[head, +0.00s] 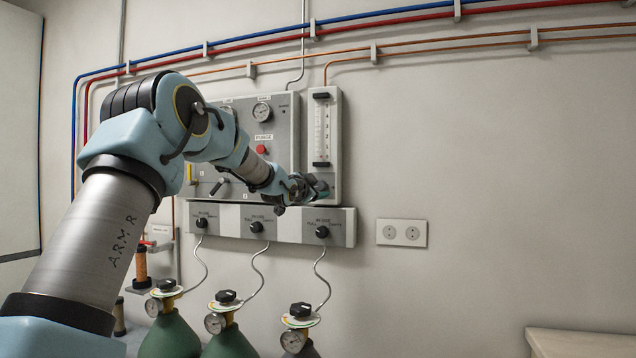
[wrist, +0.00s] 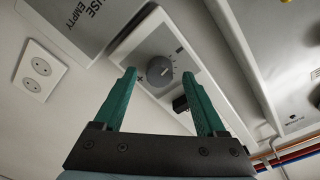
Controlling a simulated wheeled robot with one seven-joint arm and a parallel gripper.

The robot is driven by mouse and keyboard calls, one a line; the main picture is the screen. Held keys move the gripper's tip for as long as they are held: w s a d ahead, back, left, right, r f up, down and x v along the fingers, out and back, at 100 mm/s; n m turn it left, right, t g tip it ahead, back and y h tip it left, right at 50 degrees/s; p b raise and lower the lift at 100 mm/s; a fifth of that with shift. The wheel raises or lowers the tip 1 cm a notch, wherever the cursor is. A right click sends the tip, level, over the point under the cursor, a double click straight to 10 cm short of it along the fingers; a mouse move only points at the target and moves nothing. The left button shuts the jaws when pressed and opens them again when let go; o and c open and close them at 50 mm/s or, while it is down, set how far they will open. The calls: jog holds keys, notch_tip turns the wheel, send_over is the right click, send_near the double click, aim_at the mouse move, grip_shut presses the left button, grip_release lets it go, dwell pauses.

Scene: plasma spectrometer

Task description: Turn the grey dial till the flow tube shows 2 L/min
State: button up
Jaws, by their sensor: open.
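The grey dial (wrist: 160,71) is round with a pale pointer mark. It sits on a light panel, with a plus sign and a short dark mark beside it. My gripper (wrist: 159,74) is open, its two green fingers on either side of the dial in the wrist view. I cannot tell whether they touch it. In the head view, my gripper (head: 318,190) is at the foot of the flow tube panel and hides the dial. The flow tube (head: 321,130) is upright between black end fittings; its reading is too small to make out.
Below is a box (head: 345,228) with several black knobs, above gas cylinders (head: 230,341). A wall socket (head: 401,233) is at right. The wall farther right is clear.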

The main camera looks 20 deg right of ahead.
jog(key=shift+w+d, duration=0.35)
grip_shut()
dwell(0.5)
